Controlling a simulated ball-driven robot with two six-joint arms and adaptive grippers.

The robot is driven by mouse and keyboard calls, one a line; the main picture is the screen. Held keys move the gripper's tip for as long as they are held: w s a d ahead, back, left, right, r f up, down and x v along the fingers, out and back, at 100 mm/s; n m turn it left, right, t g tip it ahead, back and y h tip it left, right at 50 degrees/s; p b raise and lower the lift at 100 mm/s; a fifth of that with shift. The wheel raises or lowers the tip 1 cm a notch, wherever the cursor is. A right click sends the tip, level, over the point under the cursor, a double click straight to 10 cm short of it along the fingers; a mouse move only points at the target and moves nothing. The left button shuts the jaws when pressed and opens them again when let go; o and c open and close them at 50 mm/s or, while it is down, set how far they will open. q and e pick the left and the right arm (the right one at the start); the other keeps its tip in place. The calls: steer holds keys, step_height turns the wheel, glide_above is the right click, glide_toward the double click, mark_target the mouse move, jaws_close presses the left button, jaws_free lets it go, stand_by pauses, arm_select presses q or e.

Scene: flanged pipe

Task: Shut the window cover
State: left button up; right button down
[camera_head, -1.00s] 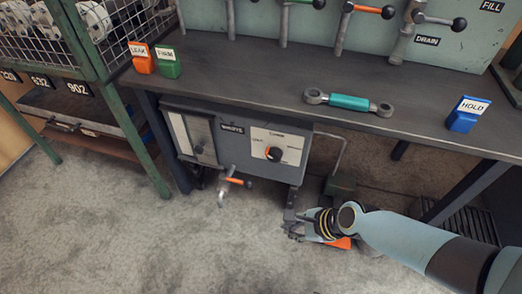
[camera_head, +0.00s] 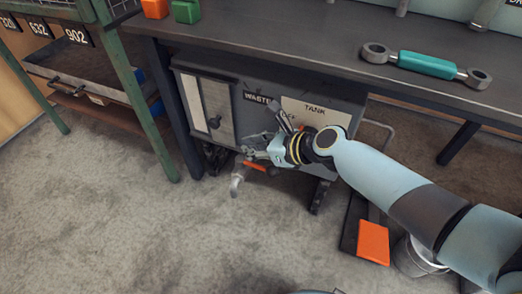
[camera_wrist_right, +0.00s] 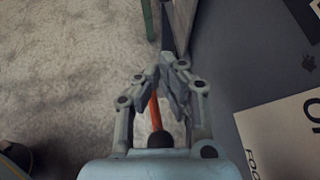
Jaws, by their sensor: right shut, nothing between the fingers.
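The window cover looks to be the grey panel with a dark knob (camera_head: 214,122) on the left of the waste tank's front (camera_head: 245,125). A pale strip (camera_head: 191,98) shows beside it on the left. My right gripper (camera_head: 246,154) is in front of the tank, below and right of the knob and apart from it. In the right wrist view its fingers (camera_wrist_right: 168,68) are together with nothing held. The cover cannot be made out clearly in that view. My left gripper is not in view.
An orange-handled valve (camera_head: 255,166) hangs under the tank, close to my right gripper; its orange lever (camera_wrist_right: 155,108) shows behind the fingers. The bench top (camera_head: 290,50) overhangs the tank. An orange pedal (camera_head: 373,242) and a metal bucket (camera_head: 415,258) stand right. Floor at left front is clear.

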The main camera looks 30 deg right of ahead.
mark_target(217, 120)
steer(key=b+x, duration=0.1)
steer(key=x, duration=0.3)
steer(key=shift+s+f+b, duration=0.1)
steer(key=shift+f+b, duration=0.25)
steer(key=shift+b, duration=0.05)
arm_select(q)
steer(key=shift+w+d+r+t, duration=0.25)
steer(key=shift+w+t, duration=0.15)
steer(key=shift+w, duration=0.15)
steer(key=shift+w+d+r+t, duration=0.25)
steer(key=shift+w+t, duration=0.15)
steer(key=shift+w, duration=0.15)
arm_select(e)
steer(key=w, duration=0.1)
steer(key=w+a+r, duration=0.1)
steer(key=w+r, duration=0.1)
steer(key=shift+w+a+r, duration=0.15)
steer(key=shift+a+r, duration=0.05)
steer(key=shift+a, duration=0.15)
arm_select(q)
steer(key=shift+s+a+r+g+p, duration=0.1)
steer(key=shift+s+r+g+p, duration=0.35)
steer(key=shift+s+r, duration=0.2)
arm_select(e)
steer(key=w+a, duration=0.5)
steer(key=w, duration=0.2)
steer(key=shift+a, duration=0.25)
steer(key=shift+w+r, duration=0.1)
